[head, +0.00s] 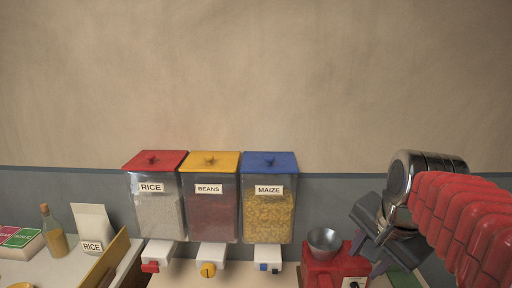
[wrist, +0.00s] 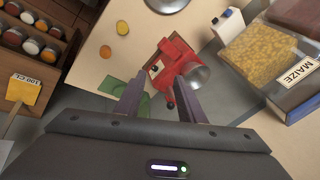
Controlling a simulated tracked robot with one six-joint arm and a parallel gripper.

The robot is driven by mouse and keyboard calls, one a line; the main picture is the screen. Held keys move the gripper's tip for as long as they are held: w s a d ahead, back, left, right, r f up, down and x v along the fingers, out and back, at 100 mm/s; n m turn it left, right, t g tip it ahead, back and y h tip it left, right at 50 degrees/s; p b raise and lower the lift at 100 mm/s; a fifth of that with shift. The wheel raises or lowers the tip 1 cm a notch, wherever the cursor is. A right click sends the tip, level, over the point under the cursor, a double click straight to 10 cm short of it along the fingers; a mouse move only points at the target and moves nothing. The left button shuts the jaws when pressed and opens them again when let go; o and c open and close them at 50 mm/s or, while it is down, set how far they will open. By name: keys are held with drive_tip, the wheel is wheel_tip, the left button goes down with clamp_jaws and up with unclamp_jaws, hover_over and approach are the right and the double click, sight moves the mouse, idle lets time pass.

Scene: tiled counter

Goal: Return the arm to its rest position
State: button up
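My gripper (head: 362,240) is at the right of the head view, at the end of my red-sleeved arm, raised near the red grinder. In the wrist view, the two fingers of my gripper (wrist: 158,100) stand apart with nothing held between them. The red grinder (head: 330,271) with its metal bowl (head: 325,241) stands on the counter beside and below the gripper. The grinder also shows just beyond the fingers in the wrist view (wrist: 178,65). I cannot tell its exact distance from the fingers.
Rice (head: 158,210), beans (head: 212,205) and maize (head: 268,210) dispensers hang on the wall. A bottle (head: 54,237) and a rice bag (head: 91,230) stand at the left. A rack of jars (wrist: 30,45) shows in the wrist view. A green patch (wrist: 122,97) lies near the grinder.

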drive_tip(key=s+a+f+n, duration=0.6)
drive_tip(key=s+f+n, duration=0.2)
drive_tip(key=s+n, duration=0.2)
drive_tip(key=shift+s+a+f+n+t, duration=0.25)
drive_tip(key=shift+f+n+t, duration=0.15)
drive_tip(key=shift+n, duration=0.4)
drive_tip(key=shift+c, duration=0.6)
drive_tip(key=shift+s, duration=0.1)
